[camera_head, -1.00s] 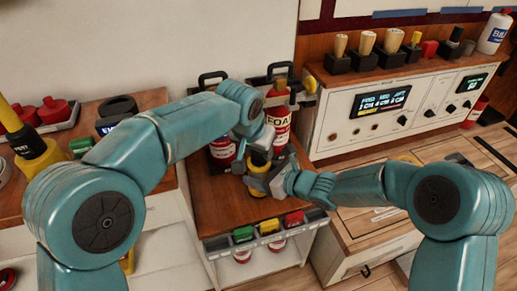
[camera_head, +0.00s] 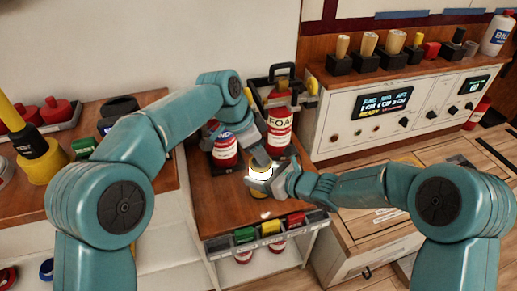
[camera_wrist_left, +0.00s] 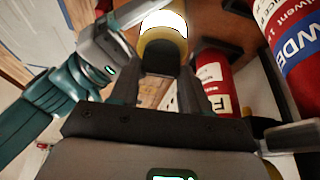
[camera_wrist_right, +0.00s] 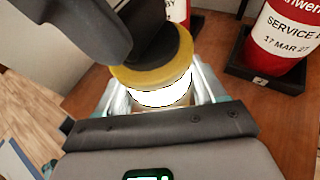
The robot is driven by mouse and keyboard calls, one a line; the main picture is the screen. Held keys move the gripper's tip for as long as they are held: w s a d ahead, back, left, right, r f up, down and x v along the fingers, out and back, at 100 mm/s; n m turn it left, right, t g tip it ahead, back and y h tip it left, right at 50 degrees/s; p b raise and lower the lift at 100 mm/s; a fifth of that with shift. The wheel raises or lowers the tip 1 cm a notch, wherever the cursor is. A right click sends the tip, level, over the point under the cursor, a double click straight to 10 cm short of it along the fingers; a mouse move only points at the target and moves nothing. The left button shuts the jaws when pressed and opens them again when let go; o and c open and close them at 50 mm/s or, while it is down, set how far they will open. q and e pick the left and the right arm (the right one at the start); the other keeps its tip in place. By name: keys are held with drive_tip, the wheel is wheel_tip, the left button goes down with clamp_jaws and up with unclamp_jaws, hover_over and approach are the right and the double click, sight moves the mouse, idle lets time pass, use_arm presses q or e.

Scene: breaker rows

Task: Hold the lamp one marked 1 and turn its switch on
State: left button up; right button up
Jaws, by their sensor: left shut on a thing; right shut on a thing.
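The lamp (camera_head: 260,191) is a short yellow-banded cylinder, with a bright white glowing section, above the small wooden worktop. It also shows lit in the left wrist view (camera_wrist_left: 165,42) and the right wrist view (camera_wrist_right: 163,92). My right gripper (camera_head: 267,182) comes from the right and is shut around the lamp's body. My left gripper (camera_head: 259,158) comes from above and is shut on the lamp's top end; its dark fingers cover the switch. I cannot read a number 1 on it.
Red extinguishers, one marked FOAM (camera_head: 279,125) and another (camera_head: 223,150), stand close behind and left. Green (camera_head: 244,234), yellow (camera_head: 270,227) and red (camera_head: 296,219) blocks line the worktop's front edge. A control console (camera_head: 345,130) stands right. The worktop's left front is clear.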

use_arm(q)
drive_tip(key=shift+m, duration=0.3)
idle(0.4)
drive_tip(key=o, duration=1.1)
drive_tip(key=shift+c, duration=0.2)
drive_tip(key=shift+r, duration=0.15)
drive_tip(key=v, duration=1.1)
drive_tip(key=shift+a+r, duration=0.25)
drive_tip(key=shift+r, duration=0.1)
drive_tip(key=shift+w, duration=0.1)
use_arm(e)
drive_tip(key=o, duration=1.5)
